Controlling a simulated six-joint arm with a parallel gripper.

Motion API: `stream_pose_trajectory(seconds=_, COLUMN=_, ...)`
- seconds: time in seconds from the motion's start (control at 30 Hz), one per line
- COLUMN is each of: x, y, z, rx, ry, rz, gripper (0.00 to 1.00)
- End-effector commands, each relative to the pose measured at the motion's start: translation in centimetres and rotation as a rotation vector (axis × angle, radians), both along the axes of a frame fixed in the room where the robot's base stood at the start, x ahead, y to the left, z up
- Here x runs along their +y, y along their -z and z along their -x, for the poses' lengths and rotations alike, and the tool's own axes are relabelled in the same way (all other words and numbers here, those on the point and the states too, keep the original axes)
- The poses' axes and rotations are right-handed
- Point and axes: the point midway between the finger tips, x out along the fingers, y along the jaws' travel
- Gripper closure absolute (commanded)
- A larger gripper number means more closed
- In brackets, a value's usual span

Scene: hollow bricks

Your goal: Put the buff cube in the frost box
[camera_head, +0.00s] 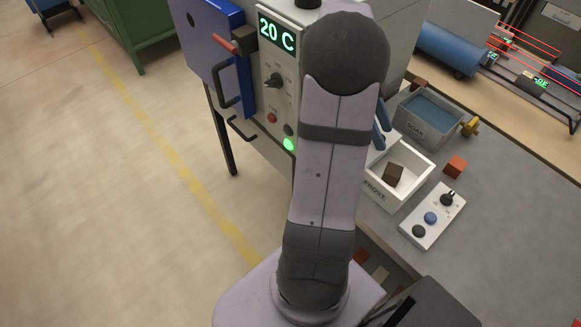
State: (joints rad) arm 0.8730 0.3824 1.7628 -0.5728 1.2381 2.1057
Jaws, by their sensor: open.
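The frost box (370,189) is a white open-topped box with "FROST" on its front, right of my arm on the grey table. A dark brown cube (393,175) lies inside it, tilted. I cannot make out a clearly buff cube; some small blocks (381,275) low beside my arm's base are too small and partly covered to tell. My gripper (381,127) is mostly hidden behind my arm; only what look like its blue fingers show, open, just behind the frost box. I see nothing between them.
A grey soak box (445,133) with blue contents stands behind the frost box. An orange-red cube (455,166) and a button panel (433,215) are to the right. A cabinet (275,85) reading 20 C has its blue door (208,50) open. The table's right front is clear.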

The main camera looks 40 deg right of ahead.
Motion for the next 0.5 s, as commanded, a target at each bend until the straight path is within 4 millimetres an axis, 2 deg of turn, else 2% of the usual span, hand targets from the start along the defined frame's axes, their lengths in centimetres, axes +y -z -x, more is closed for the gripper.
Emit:
stream_pose_trajectory(seconds=0.17, x=2.7, y=0.6, z=-2.4, rx=-0.010, ry=-0.192, rz=-0.093, gripper=0.57)
stream_pose_trajectory(seconds=0.27, x=5.5, y=1.2, z=-4.6, rx=-0.016, ry=-0.390, rz=-0.183, gripper=0.57)
stream_pose_trajectory(seconds=0.37, x=9.3, y=2.0, z=-6.8, rx=-0.020, ry=-0.645, rz=-0.289, gripper=0.57)
stream_pose_trajectory(seconds=0.5, x=15.8, y=3.2, z=-9.4, rx=-0.015, ry=-1.065, rz=-0.446, gripper=0.57)
